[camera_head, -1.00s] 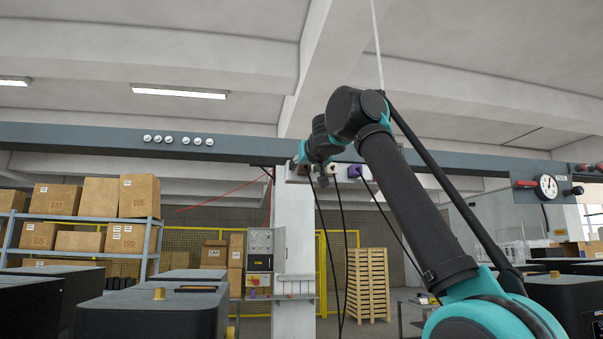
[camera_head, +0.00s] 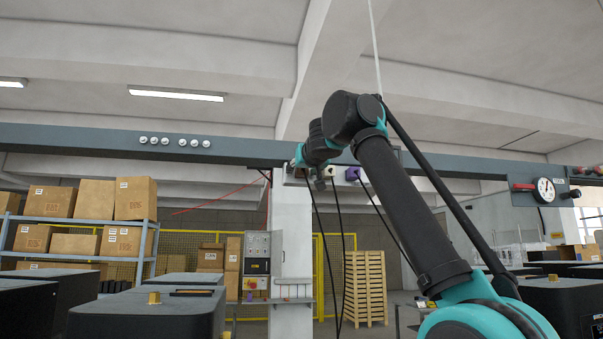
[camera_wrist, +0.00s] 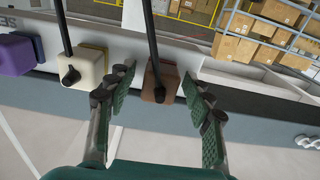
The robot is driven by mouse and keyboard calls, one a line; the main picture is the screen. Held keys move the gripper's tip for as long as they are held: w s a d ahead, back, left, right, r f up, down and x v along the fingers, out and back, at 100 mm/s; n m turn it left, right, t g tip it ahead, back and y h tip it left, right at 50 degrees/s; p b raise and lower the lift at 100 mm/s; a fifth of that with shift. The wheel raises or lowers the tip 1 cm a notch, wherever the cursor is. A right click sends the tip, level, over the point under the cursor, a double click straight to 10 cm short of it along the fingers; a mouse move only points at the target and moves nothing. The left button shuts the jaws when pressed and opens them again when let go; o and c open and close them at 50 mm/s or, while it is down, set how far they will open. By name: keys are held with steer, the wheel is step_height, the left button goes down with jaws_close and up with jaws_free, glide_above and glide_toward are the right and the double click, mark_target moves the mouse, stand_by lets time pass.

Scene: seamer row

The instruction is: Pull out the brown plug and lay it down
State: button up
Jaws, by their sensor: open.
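My gripper (camera_wrist: 156,82) is open, with one green-padded finger on each side of the brown plug and visible gaps between. A white plug (camera_wrist: 83,72) sits just left of my left finger, and a purple plug (camera_wrist: 16,55) is farther left. In the head view the white plug (camera_head: 331,171) and purple plug (camera_head: 352,174) show right of my wrist. There the brown plug is mostly hidden behind my arm.
Black cables (camera_head: 340,245) hang down from the plugs. The grey overhead beam (camera_head: 90,139) runs across, with several round white fittings (camera_head: 175,142). A pillar (camera_head: 290,240), a control panel (camera_head: 257,262) and dark machines (camera_head: 150,315) stand below. A gauge (camera_head: 544,190) is at right.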

jaws_close()
steer(key=shift+s, duration=0.1)
stand_by(0.3)
steer(key=shift+v, duration=2.85)
